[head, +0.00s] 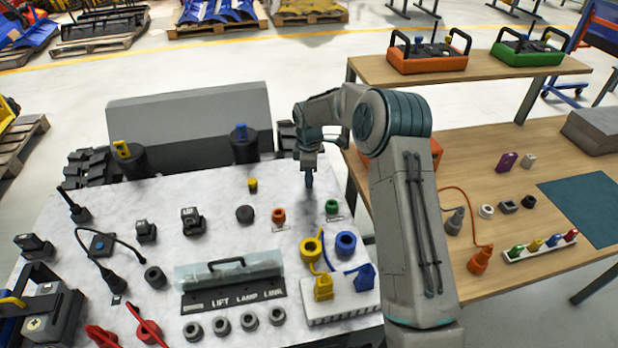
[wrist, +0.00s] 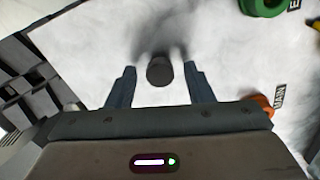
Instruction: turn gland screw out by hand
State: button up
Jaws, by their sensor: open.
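My gripper (head: 309,184) points down over the white table top, behind the orange and green rings. In the wrist view my gripper (wrist: 159,69) is open, with one finger on each side of a small dark round piece (wrist: 160,72). This piece is seen end-on and looks like the gland screw, though I cannot be sure. A gap shows between it and each finger. In the head view the piece is hidden by the fingers or too small to tell. Whether the fingertips reach down to its level is unclear.
An orange ring (head: 279,216) and a green ring (head: 332,206) stand close in front. A dark round knob (head: 245,214) and a small yellow-topped part (head: 253,185) lie left. A lamp-link cover (head: 230,268) is further forward. A wooden bench (head: 470,185) stands right.

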jog(key=m+b, duration=0.1)
jog(key=m, duration=0.5)
jog(key=shift+f, duration=0.1)
jog(key=m+b, duration=0.1)
jog(key=m, duration=1.2)
jog(key=shift+m, duration=0.3)
jog(key=m, duration=0.3)
jog(key=shift+a, duration=0.1)
jog(key=m+p, duration=0.1)
jog(key=m, duration=0.3)
jog(key=shift+m, duration=0.3)
jog(key=shift+c, duration=0.4)
jog(key=c, duration=0.7)
jog(key=n, duration=0.6)
jog(key=shift+b, duration=0.3)
jog(key=shift+c, duration=0.2)
jog(key=n, duration=0.3)
jog(key=shift+n, duration=0.4)
